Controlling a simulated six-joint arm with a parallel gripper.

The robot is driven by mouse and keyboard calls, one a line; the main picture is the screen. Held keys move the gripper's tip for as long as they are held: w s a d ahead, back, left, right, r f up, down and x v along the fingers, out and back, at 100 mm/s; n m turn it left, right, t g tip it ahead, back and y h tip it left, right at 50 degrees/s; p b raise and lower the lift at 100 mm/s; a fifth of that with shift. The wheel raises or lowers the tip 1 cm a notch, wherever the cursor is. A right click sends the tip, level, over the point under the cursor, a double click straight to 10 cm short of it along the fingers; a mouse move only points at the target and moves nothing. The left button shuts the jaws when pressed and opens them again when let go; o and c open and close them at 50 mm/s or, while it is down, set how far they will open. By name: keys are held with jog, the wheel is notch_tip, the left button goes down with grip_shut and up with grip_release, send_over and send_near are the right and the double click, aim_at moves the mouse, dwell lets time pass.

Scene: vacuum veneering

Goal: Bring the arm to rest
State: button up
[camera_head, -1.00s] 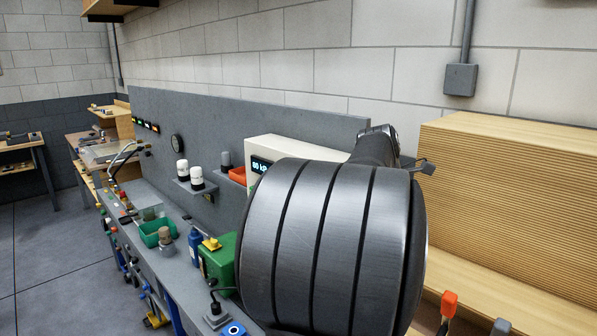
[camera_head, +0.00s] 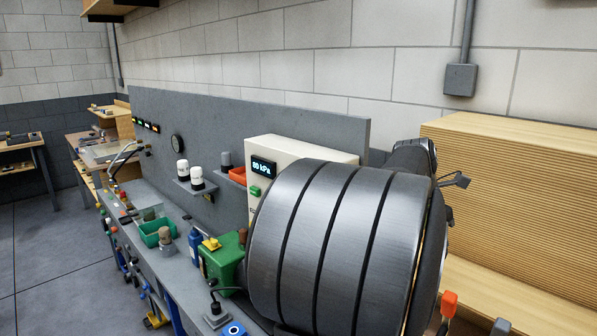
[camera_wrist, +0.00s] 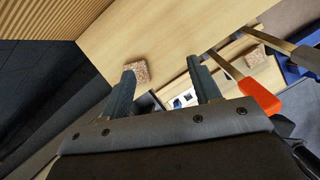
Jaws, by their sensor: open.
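In the wrist view my gripper (camera_wrist: 162,92) is open, with its two dark fingers standing apart and nothing between them. It hangs over a pale wooden surface (camera_wrist: 165,30). A small speckled brown block (camera_wrist: 140,70) shows just beyond the left fingertip; I cannot tell whether they touch. In the head view my large dark grey arm link fills the lower middle, and the gripper itself is hidden there.
A cream control box (camera_head: 283,149) reading 80 kPa and a green unit (camera_head: 222,258) stand beside my arm. A ribbed wooden stack (camera_head: 515,190) stands at right. An orange-handled tool (camera_head: 449,303) shows low right; an orange handle (camera_wrist: 259,97) is right of my gripper.

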jog(key=s+d+r, duration=0.3)
jog(key=s+r, duration=0.1)
jog(key=s, duration=0.1)
jog(key=w+a+m+g, duration=0.1)
jog(key=w+a+m, duration=0.1)
jog(key=a, duration=1.1)
jog(key=w+a+f+m+g, duration=0.1)
jog(key=w+a+m, duration=0.1)
jog(key=a, duration=1.1)
jog(key=w+a+f+m+g, duration=0.1)
jog(key=w+a+m, duration=0.2)
jog(key=a, duration=1.1)
jog(key=shift+m, duration=0.5)
jog(key=shift+o, duration=0.2)
